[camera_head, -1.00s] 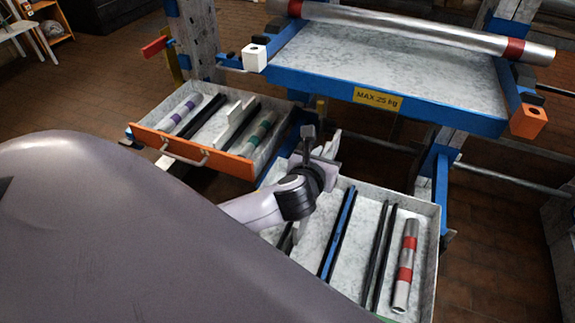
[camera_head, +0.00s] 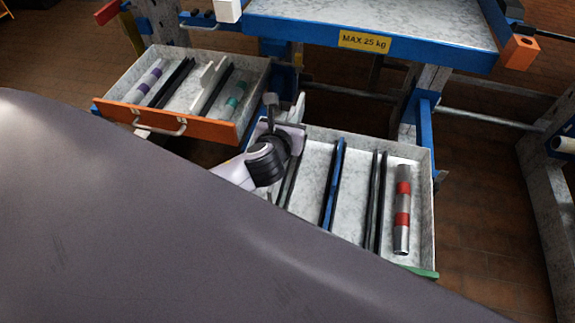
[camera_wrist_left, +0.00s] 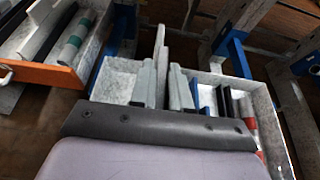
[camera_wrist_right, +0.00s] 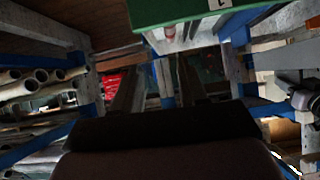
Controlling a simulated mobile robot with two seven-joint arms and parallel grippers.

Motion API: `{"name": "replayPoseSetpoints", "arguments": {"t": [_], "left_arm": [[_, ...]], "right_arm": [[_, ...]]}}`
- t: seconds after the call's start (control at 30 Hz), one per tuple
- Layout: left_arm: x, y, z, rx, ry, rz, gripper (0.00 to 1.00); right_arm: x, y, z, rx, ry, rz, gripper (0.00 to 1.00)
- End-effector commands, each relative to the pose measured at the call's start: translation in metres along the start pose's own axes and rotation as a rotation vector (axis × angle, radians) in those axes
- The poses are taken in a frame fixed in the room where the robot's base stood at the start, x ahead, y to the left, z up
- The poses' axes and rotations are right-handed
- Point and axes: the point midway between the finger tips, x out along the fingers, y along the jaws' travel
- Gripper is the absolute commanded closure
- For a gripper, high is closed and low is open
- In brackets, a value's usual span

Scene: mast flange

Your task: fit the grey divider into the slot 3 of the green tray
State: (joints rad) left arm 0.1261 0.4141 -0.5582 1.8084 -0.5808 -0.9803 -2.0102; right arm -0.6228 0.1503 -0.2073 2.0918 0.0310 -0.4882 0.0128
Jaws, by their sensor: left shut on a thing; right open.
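The tray with the green front edge (camera_head: 425,273) is the pulled-out drawer at the right. Across it run a black rail pair at the left (camera_head: 290,180), a blue strip (camera_head: 333,185) in the middle and a black rail pair (camera_head: 375,200) at the right. I cannot read the slot numbers there. My left gripper (camera_wrist_left: 163,88) is shut on the grey divider (camera_wrist_left: 160,45), a thin upright plate, by the tray's back left part. The divider's lower edge is hidden. My right gripper (camera_wrist_right: 157,78) is open and empty; the head view does not show it.
A silver cylinder with red bands (camera_head: 402,210) lies at the tray's right. An orange-fronted drawer (camera_head: 165,122) stands to the left, with rails, a grey plate and banded cylinders. A blue-edged shelf (camera_head: 380,45) hangs above. A green panel (camera_wrist_right: 180,12) is above my right gripper.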

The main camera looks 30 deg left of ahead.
Motion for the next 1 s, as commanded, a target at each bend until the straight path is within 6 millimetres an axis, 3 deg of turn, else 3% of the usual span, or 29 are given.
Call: {"name": "replayPoseSetpoints", "arguments": {"t": [0.03, 0.3, 0.57, 0.83, 1.0], "left_arm": [[0.008, 0.0, -0.021, 0.0, 0.003, 0.002, 1.0], [0.033, 0.0, -0.081, -0.001, 0.001, 0.002, 1.0], [0.041, 0.0, -0.098, -0.002, -0.001, 0.001, 1.0], [0.055, 0.0, -0.133, -0.001, 0.0, 0.002, 1.0], [0.056, 0.0, -0.134, -0.001, -0.002, 0.001, 1.0]], "right_arm": [[0.006, -0.004, -0.002, -0.007, 0.024, -0.01, 0.57], [0.013, -0.022, -0.015, -0.047, 0.089, -0.05, 0.57], [0.014, -0.029, -0.021, -0.047, 0.111, -0.072, 0.57], [0.026, -0.042, -0.021, 0.005, 0.141, -0.129, 0.57], [0.025, -0.044, -0.024, 0.02, 0.143, -0.142, 0.57]]}}
